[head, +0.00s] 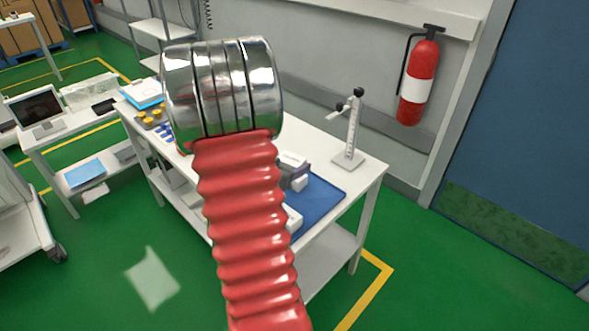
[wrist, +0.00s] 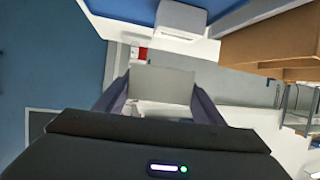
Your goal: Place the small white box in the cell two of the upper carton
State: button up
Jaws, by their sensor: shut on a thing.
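In the wrist view my gripper (wrist: 160,90) has its two dark purple fingers closed on the sides of the small white box (wrist: 164,84). The box's pale flat face shows between the fingertips. In the head view my red ribbed arm hides much of the table. A dark grey and white shape just right of it may be my gripper with the box, above the blue mat. I cannot make out the upper carton or its cell two for sure. A large brown surface (wrist: 270,38) stands at the upper right of the wrist view.
The white table (head: 365,178) carries a blue mat (head: 325,199) and an upright stand (head: 351,135) at its back right. Yellow and blue small items (head: 152,116) lie at its left. A fire extinguisher (head: 419,82) hangs on the wall behind. Green floor is open in front.

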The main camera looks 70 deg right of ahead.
jog(key=w+a+r+n+t+y, duration=0.1)
jog(key=w+a+n+t, duration=0.25)
jog(key=w+a, duration=0.45)
jog(key=w+a+r+n+t+y, duration=0.1)
jog(key=w+a+n+t, duration=0.25)
jog(key=w, duration=0.85)
jog(key=w+a+r+n+t+y, duration=0.1)
jog(key=w+a+n+t, duration=0.25)
jog(key=w+a, duration=0.5)
jog(key=w+a+n+t+y, duration=0.2)
jog(key=w+a+n+y, duration=0.1)
jog(key=a, duration=0.8)
jog(key=w+a+n+t+y, duration=0.2)
jog(key=w+a+n+y, duration=0.1)
jog(key=a, duration=0.9)
jog(key=w+a+n+t+y, duration=0.2)
jog(key=w+a+n+y, duration=0.2)
jog(key=a, duration=0.7)
jog(key=shift+w+a+r, duration=0.15)
jog(key=shift+w+r, duration=0.25)
jog(key=shift+w, duration=0.8)
